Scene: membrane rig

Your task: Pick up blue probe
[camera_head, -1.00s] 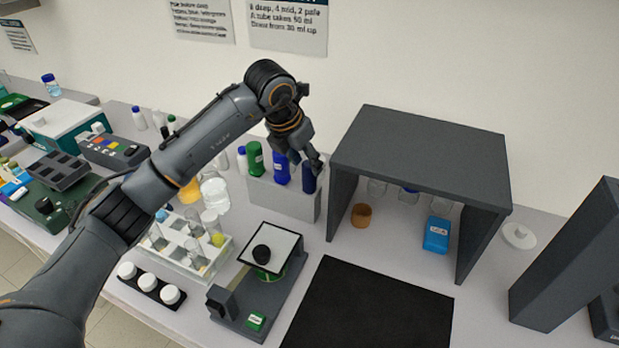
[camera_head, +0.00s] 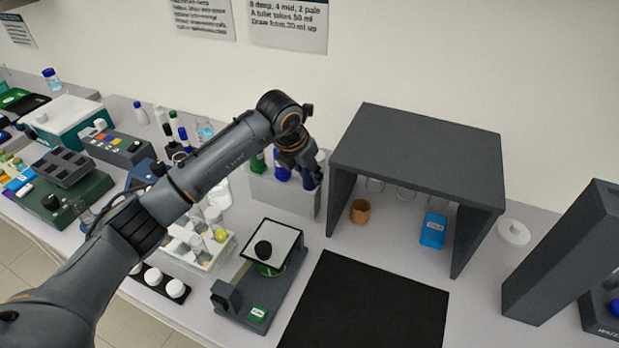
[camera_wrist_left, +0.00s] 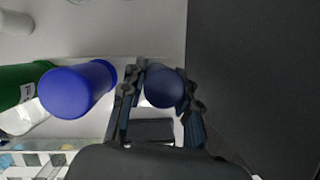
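A dark blue probe (camera_head: 309,182) stands at the right end of a pale grey rack (camera_head: 285,198) in the head view. My left gripper (camera_head: 309,172) is down over it. In the left wrist view, the fingers (camera_wrist_left: 163,88) of the left gripper lie on both sides of the dark blue top (camera_wrist_left: 166,90), very close to it. I cannot tell whether they press on it. A brighter blue probe (camera_wrist_left: 75,92) stands to its left, and a green one (camera_wrist_left: 14,85) beyond that. My right gripper is not in view.
A dark grey shelter (camera_head: 418,145) stands right of the rack, with an amber cup (camera_head: 360,211) and a blue box (camera_head: 433,230) under it. A balance-like device (camera_head: 262,285) and a white tube rack (camera_head: 212,255) stand in front. The black mat (camera_head: 365,310) is bare.

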